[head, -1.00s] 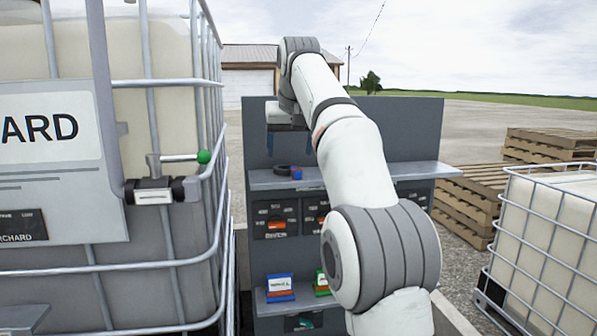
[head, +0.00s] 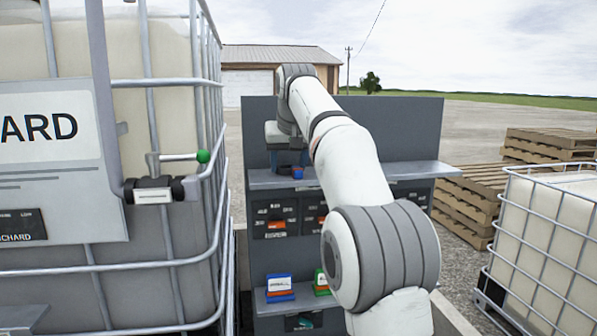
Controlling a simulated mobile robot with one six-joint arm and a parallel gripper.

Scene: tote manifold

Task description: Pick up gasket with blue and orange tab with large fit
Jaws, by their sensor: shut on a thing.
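The gasket is a small dark ring with a blue tab (head: 297,173) and a trace of orange-red by it. It is on the upper shelf of the grey cabinet, in the head view. My gripper (head: 288,162) is lowered at that shelf with its blue fingers down at the gasket. It is shut on the gasket, though the gripper hides most of the ring. Whether the gasket still touches the shelf cannot be told.
The grey shelf (head: 415,171) has a tall back panel (head: 400,125), and labelled bins (head: 277,220) sit below it. A caged tank with a green-knobbed valve (head: 165,190) stands close on the left. Another caged tank (head: 550,235) and pallets are on the right.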

